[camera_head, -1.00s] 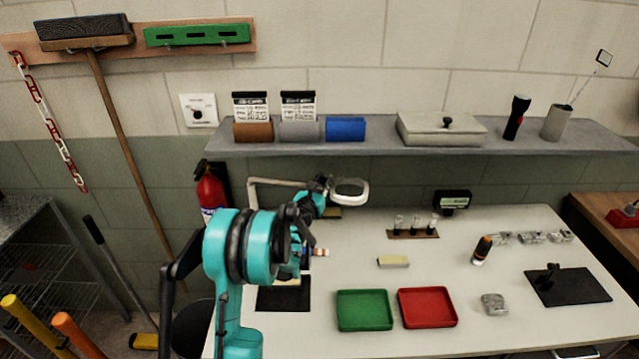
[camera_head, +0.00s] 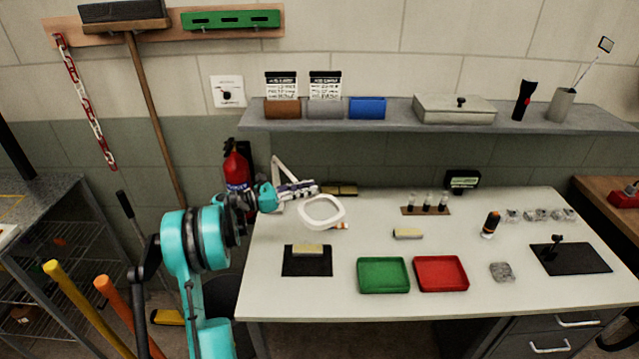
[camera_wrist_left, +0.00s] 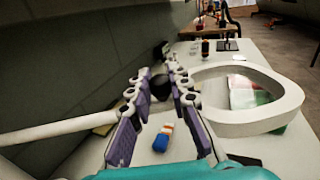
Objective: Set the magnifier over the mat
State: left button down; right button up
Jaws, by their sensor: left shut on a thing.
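The magnifier (camera_head: 343,214) is a white ring lens on a jointed white arm at the left back of the table. My left gripper (camera_head: 308,188) is shut on it beside the ring; the ring also fills the right of the left wrist view (camera_wrist_left: 225,124). A dark knob shows between the fingers (camera_wrist_left: 163,100) there. The ring hangs above the table, behind and slightly right of the black mat (camera_head: 307,268) at the front left. A beige block (camera_head: 308,249) lies on that mat's back part. My right gripper is out of view.
A green tray (camera_head: 383,290) and a red tray (camera_head: 441,288) stand right of the mat. A small blue, white and orange item (camera_wrist_left: 163,136) lies below the ring. Another black mat (camera_head: 580,262) is at the far right. A shelf (camera_head: 390,117) runs above the table's back.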

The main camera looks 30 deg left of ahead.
pick_arm(q)
jog(key=shift+s+a+m+g+h, duration=0.4)
jog(key=shift+s+a+h, duration=0.1)
jog(key=shift+s, duration=0.3)
jog(key=shift+s+a+m+g+h, duration=0.4)
jog(key=shift+s+a+h, duration=0.1)
jog(key=shift+s, duration=0.25)
jog(key=c, duration=1.4)
grip_release()
jog(key=v, duration=1.2)
